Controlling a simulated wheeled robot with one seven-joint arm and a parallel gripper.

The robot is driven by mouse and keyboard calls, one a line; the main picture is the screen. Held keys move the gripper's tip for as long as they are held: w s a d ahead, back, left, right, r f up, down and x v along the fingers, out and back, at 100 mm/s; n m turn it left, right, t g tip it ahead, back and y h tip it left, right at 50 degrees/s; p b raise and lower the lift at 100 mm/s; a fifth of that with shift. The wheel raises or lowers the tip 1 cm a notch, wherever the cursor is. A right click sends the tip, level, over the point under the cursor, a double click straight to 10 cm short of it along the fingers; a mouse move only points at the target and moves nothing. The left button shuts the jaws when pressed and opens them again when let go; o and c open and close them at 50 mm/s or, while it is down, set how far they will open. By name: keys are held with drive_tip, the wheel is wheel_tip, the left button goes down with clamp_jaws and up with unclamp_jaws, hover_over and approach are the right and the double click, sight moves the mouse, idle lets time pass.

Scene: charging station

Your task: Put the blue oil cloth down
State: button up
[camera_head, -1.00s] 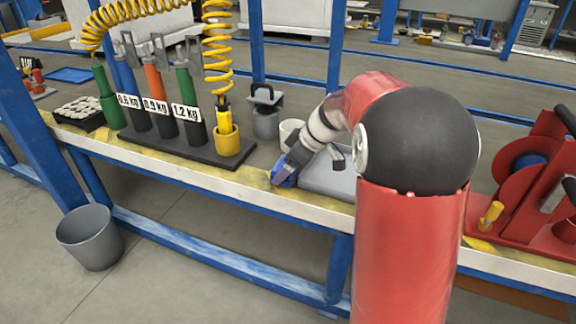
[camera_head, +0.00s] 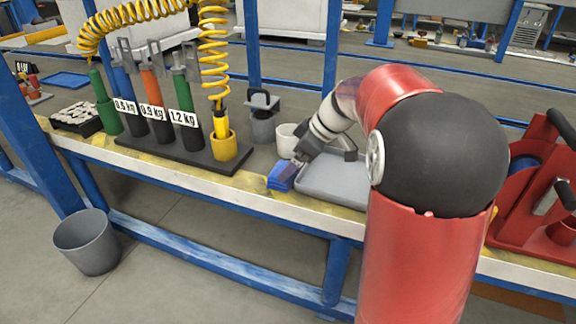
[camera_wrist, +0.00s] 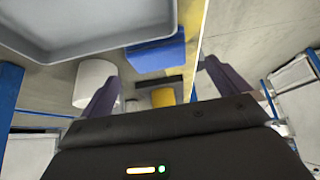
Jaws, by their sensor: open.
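The blue oil cloth (camera_head: 281,176) lies on the front strip of the workbench (camera_head: 232,188), just left of the grey tray (camera_head: 335,182). In the wrist view the cloth (camera_wrist: 156,54) is a blue block beyond the fingers, near the bench edge. My gripper (camera_head: 299,160) is open at the cloth's upper right side in the head view. In the wrist view its two dark fingers (camera_wrist: 163,84) are spread wide with nothing held between them. Whether a fingertip touches the cloth I cannot tell.
A white cup (camera_head: 287,140) stands behind the cloth. The rack base (camera_head: 180,152) with labelled cylinders and a yellow holder (camera_head: 223,146) is to the left. A red machine (camera_head: 530,200) stands right. A grey bin (camera_head: 88,242) is on the floor.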

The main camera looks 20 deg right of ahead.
drive_tip(key=shift+v, duration=0.9)
drive_tip(key=s+a+m+t+h, duration=0.1)
drive_tip(key=s+m, duration=0.4)
drive_tip(key=s, duration=0.8)
drive_tip(key=s+a+m+h, duration=0.2)
drive_tip(key=s+m+h, duration=0.2)
drive_tip(key=s, duration=0.9)
drive_tip(key=shift+s+f+m+t, duration=0.15)
drive_tip(key=shift+f+m+t, duration=0.2)
drive_tip(key=shift+m, duration=0.55)
drive_tip(key=shift+r, duration=0.15)
drive_tip(key=shift+r+p, duration=2.4)
drive_tip(key=shift+p, duration=0.1)
